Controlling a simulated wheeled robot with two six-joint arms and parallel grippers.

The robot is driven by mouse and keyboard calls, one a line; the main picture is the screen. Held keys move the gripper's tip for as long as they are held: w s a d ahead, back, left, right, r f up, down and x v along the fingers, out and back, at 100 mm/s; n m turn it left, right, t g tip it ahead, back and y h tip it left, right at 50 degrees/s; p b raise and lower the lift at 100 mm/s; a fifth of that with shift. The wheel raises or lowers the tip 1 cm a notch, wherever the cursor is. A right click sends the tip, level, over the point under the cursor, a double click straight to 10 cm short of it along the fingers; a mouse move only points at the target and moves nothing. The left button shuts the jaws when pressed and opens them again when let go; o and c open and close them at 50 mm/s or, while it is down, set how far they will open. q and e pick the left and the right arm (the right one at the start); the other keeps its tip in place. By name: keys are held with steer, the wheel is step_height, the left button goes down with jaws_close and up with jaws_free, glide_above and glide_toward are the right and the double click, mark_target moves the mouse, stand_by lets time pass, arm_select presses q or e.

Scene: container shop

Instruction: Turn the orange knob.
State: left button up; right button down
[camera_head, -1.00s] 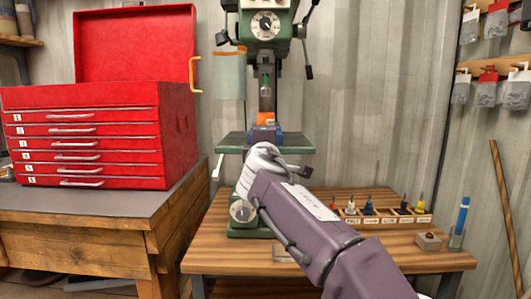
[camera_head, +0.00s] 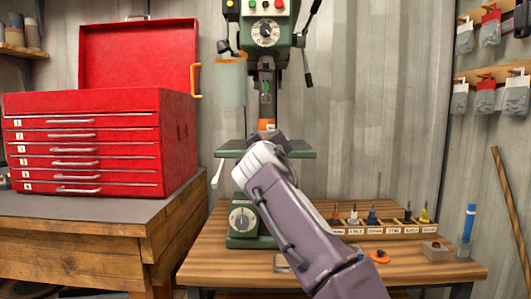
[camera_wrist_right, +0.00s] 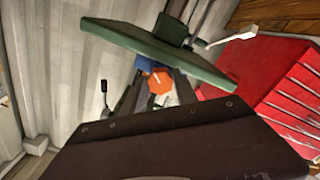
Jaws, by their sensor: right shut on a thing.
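The orange knob (camera_wrist_right: 160,81) shows in the wrist view as a faceted orange face with a pale mark, beside a blue part (camera_wrist_right: 144,64) at the green drill press table (camera_wrist_right: 160,52). My right gripper (camera_wrist_right: 156,92) has its dark fingers on either side of the knob and is shut on it. In the head view, the right gripper (camera_head: 270,136) is at the drill press table (camera_head: 305,150), and an orange patch (camera_head: 266,125) shows just above it. The gripper hides most of the blue part there. My left gripper is not in view.
The drill press (camera_head: 266,32) stands on a wooden bench (camera_head: 215,262). A bit rack (camera_head: 375,231) and a small orange-and-black item (camera_head: 380,256) are on the bench to the right. A red toolbox (camera_head: 85,140) stands on the left bench.

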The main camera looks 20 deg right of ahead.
steer(key=shift+f+m+b, duration=0.15)
steer(key=shift+m+b, duration=0.3)
steer(key=shift+m, duration=1.65)
steer(key=c, duration=0.9)
jaws_free()
steer(key=shift+c, duration=0.2)
steer(key=b+v, duration=0.2)
steer(key=v, duration=0.7)
steer(key=shift+b, duration=0.4)
